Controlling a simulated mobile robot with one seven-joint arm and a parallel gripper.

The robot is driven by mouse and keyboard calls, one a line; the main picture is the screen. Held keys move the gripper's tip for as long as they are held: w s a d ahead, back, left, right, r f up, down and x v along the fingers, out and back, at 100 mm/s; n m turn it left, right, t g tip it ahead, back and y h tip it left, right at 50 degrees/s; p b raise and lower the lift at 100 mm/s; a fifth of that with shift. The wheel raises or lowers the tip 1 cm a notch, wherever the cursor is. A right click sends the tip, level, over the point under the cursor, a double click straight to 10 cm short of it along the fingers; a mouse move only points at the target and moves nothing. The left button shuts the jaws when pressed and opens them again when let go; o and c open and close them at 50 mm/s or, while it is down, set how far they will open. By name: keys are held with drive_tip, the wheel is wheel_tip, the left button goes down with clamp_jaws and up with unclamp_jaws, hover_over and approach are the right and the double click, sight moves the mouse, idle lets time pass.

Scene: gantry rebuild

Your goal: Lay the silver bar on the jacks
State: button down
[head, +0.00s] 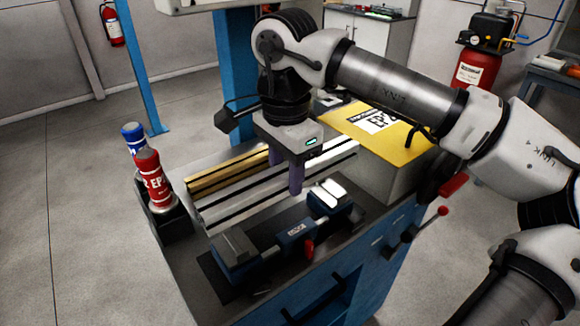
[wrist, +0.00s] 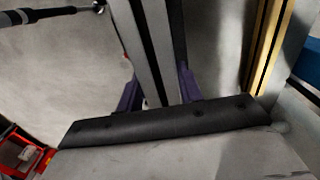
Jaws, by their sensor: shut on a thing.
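The silver bar (head: 250,199) is a long grooved profile lying slantwise in the head view; it also runs between the fingers in the wrist view (wrist: 158,45). My gripper (head: 286,172) is shut on it from above, with one purple finger on each side. I cannot tell whether the bar is clear of the surface below. A blue fixture (head: 290,234) with a dark block (head: 236,246) at its left end and a light-topped block (head: 328,193) at its right end stands in front of the bar. It may be the jacks; the bar appears behind it.
A gold bar (head: 217,178) lies beside the silver bar, on its far side, and shows at right in the wrist view (wrist: 268,45). Red (head: 153,180) and blue (head: 133,138) bottles stand at left. A yellow-topped box (head: 385,135) stands behind at right.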

drive_tip(key=shift+f+b, duration=2.1)
drive_tip(key=shift+f, duration=0.85)
drive_tip(key=shift+f, duration=0.2)
drive_tip(key=c, duration=0.8)
unclamp_jaws()
drive_tip(key=shift+c, duration=0.2)
wheel_tip(320, 180, up, 14)
drive_tip(key=shift+f, duration=0.1)
